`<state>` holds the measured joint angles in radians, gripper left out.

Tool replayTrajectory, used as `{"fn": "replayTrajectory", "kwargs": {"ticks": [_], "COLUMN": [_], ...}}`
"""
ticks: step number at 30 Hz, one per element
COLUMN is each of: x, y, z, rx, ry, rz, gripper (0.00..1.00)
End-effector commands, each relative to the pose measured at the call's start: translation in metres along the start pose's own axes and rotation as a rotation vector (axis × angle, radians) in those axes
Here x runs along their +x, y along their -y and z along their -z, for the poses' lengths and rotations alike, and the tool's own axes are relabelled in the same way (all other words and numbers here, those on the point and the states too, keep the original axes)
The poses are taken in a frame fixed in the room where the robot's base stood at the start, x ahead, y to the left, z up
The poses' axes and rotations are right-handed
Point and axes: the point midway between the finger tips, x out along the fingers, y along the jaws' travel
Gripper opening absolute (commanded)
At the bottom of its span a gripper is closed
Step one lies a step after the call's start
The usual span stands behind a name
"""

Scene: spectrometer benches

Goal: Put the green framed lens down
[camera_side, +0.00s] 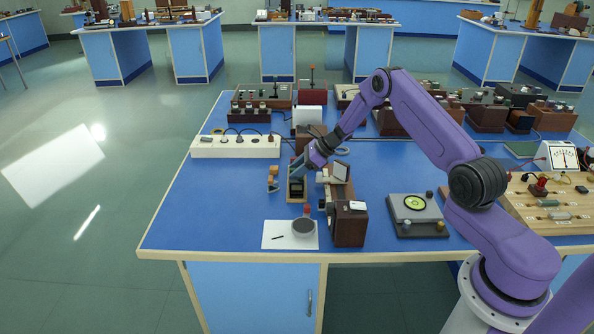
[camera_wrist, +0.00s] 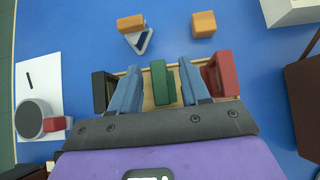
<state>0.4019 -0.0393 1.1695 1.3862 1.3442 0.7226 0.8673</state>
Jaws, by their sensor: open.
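The green framed lens (camera_wrist: 158,84) stands upright in a light wooden rack (camera_wrist: 147,103) in the wrist view. A black frame (camera_wrist: 103,92) is at the rack's left end and a red frame (camera_wrist: 226,74) at its right end. My gripper (camera_wrist: 159,66) is open, with one blue-grey finger on each side of the green frame and a narrow gap showing on both sides. In the side view my gripper (camera_side: 298,165) points down at the rack (camera_side: 296,190); the green frame cannot be made out there.
Orange blocks (camera_wrist: 204,23) stand just beyond the rack, one by a grey triangular piece (camera_wrist: 140,40). White paper (camera_side: 272,236) with a pen and a grey round object (camera_side: 303,227) lies near the front edge. A dark wooden instrument (camera_side: 347,222) stands close right of the rack.

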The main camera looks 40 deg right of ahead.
Motion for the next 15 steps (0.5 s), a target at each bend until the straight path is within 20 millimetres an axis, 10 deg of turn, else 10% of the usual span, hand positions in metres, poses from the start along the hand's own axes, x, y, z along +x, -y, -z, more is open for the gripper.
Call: {"fn": "replayTrajectory", "kwargs": {"ticks": [15], "x": [-0.086], "y": [0.001], "z": [-0.001], "rx": [0.000], "ry": [0.001], "rz": [0.003], "gripper": [0.46]}}
